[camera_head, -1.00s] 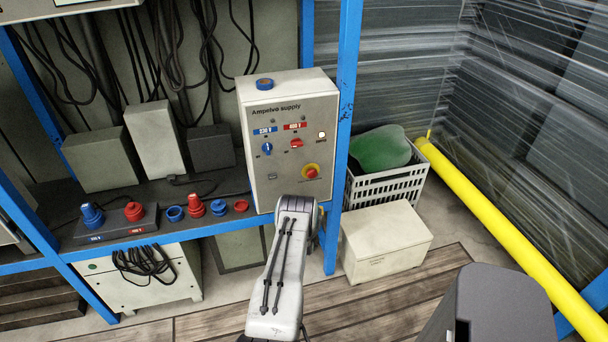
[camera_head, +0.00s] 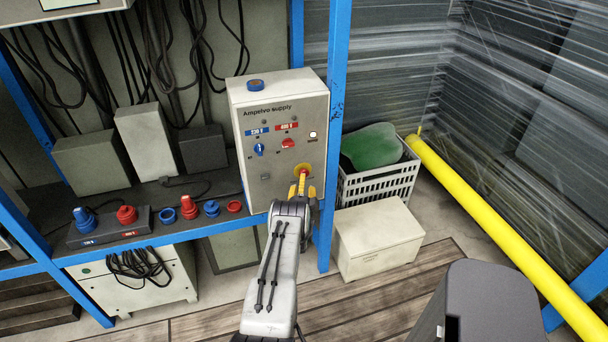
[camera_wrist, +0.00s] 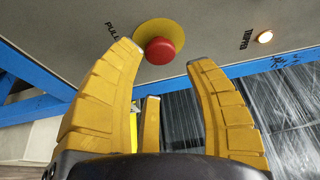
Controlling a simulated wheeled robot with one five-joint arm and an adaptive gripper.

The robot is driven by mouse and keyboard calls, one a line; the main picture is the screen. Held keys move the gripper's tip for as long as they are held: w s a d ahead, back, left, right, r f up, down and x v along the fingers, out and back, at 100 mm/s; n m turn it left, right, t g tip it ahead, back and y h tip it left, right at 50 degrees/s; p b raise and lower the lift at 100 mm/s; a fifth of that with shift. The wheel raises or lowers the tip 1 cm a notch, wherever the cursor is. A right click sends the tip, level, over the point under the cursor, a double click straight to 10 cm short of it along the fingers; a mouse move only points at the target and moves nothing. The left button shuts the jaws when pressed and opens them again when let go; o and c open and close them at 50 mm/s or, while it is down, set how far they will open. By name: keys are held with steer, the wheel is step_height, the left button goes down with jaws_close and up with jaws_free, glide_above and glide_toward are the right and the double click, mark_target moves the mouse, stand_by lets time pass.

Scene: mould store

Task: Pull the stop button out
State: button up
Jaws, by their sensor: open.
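The stop button (camera_wrist: 160,50) is a red mushroom knob on a round yellow plate (camera_wrist: 144,33), low on the front of the grey "Ampelvo supply" box (camera_head: 285,110). In the wrist view the word "PULL" stands beside the plate. My gripper (camera_wrist: 163,60) has yellow fingers and is open, one large finger on each side of the button and a third below it. The fingertips look close to the panel; I cannot tell whether any touches the button. In the head view my gripper (camera_head: 302,182) partly covers the button and its plate.
A lit lamp (camera_wrist: 265,37) marked "TRIPPED" is on the panel. A blue knob (camera_head: 259,150) and a red knob (camera_head: 288,143) sit above the button. A blue post (camera_head: 335,130) stands right of the box. Plugs and sockets (camera_head: 190,208) line the shelf at left.

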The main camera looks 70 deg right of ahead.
mark_target(303, 172)
steer(key=shift+b+x, duration=0.45)
steer(key=shift+x, duration=2.4)
jaws_close()
